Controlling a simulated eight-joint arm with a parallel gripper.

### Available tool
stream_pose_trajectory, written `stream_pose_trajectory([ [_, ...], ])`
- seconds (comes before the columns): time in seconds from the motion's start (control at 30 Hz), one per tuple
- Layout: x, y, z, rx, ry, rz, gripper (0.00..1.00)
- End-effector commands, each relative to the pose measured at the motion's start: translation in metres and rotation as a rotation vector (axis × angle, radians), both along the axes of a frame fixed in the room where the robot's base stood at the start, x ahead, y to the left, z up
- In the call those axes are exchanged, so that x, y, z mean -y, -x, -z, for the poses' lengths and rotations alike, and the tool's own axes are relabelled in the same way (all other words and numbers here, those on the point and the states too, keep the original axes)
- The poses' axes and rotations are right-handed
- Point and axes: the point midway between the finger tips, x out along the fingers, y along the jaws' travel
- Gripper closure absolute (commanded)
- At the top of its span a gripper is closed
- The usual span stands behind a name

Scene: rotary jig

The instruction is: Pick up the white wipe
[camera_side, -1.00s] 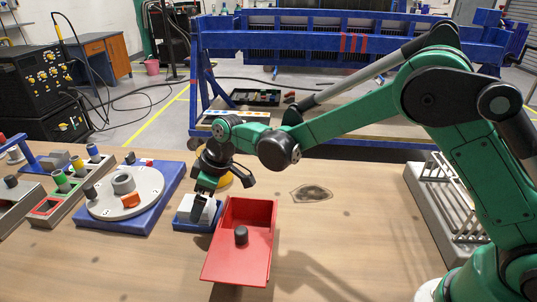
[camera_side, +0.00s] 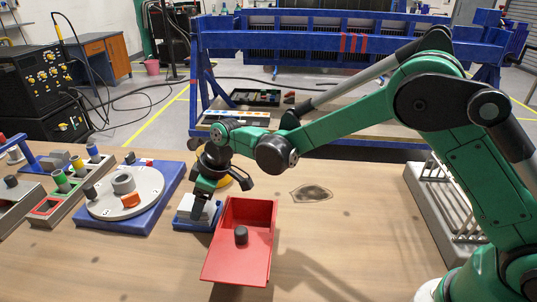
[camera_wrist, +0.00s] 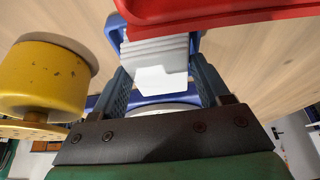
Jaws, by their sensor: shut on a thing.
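A stack of white wipes (camera_wrist: 155,50) lies in a blue tray (camera_side: 190,224), left of the red bin. My gripper (camera_side: 218,203) is over this tray, pointing down. In the wrist view my gripper (camera_wrist: 163,80) has its two dark fingers on either side of the white wipe (camera_wrist: 158,80), shut on it at the near end of the stack. In the side view the fingers partly hide the white stack (camera_side: 201,210). I cannot tell whether the held wipe is clear of the rest of the stack.
A blue-based turntable (camera_side: 145,193) is to the left. A yellow cylinder (camera_wrist: 40,80) is close beside my gripper. A dark stain (camera_side: 311,194) marks clear table to the right.

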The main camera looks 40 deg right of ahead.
Motion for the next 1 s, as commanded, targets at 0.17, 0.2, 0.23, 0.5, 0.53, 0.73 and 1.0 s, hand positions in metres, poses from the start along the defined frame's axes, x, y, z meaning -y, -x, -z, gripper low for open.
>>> stream_pose_trajectory([
  [0.17, 0.000, 0.000, -0.018, 0.000, 0.000, 0.000, 0.80],
  [0.2, 0.000, 0.000, -0.026, 0.000, 0.000, 0.000, 0.80],
  [0.23, 0.000, 0.000, -0.033, 0.000, 0.000, 0.000, 0.80],
  [0.5, 0.000, 0.001, -0.116, 0.000, 0.000, 0.000, 0.80],
  [0.53, 0.000, 0.000, -0.124, 0.000, 0.000, 0.000, 0.80],
  [0.73, 0.000, 0.000, -0.168, 0.000, 0.000, 0.000, 0.80],
  [1.0, 0.000, 0.000, -0.195, 0.000, 0.000, 0.000, 0.80],
])
